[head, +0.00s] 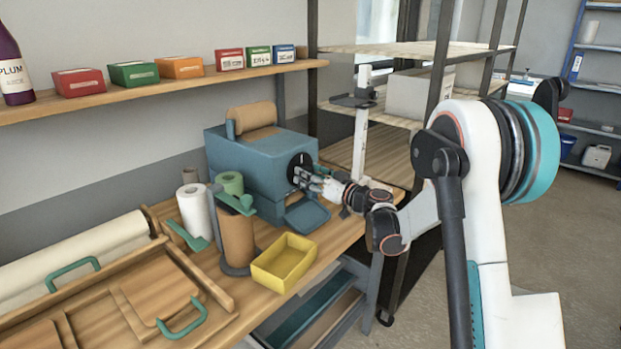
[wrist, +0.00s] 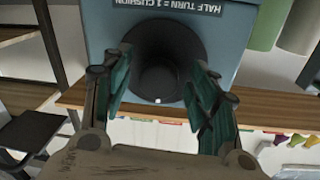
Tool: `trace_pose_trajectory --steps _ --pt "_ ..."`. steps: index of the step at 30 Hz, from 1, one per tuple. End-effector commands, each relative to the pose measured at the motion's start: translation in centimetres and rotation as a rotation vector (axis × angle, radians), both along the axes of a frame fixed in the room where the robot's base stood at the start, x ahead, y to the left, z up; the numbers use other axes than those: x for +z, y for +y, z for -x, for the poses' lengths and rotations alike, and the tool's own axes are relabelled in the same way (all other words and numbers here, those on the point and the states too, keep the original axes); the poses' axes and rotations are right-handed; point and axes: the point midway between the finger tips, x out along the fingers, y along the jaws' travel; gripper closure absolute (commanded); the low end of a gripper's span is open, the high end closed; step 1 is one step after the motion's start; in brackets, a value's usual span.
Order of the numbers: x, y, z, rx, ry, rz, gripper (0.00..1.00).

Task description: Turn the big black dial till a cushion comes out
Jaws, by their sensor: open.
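The big black dial (head: 301,168) is on the front face of a blue box-shaped machine (head: 262,158) on the bench. In the wrist view the dial (wrist: 160,72) shows large, with a small white mark at the lower part of its rim. A label there reads "HALF TURN = 1 CUSHION". My gripper (head: 308,176) is at the dial; in the wrist view its teal fingers (wrist: 160,82) are open, one on each side of the dial. I cannot tell whether they touch it. A blue tray (head: 307,214) juts out below the dial; no cushion shows in it.
A yellow bin (head: 284,263) stands at the bench's front edge, left of the tray. Rolls, one white (head: 194,213) and one brown (head: 236,238), stand beside the machine. A white post (head: 361,135) stands right of it. A shelf (head: 170,87) with small boxes runs above.

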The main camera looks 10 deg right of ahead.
Motion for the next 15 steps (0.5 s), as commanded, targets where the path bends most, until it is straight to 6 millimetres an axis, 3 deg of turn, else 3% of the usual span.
trace_pose_trajectory --steps 8,14,15 --pt "0.03 0.08 -0.14 0.000 0.000 0.000 0.46" --pt "0.02 0.08 -0.14 0.000 0.000 0.000 0.87" --pt "0.02 0.07 -0.13 0.000 0.000 0.000 0.90"
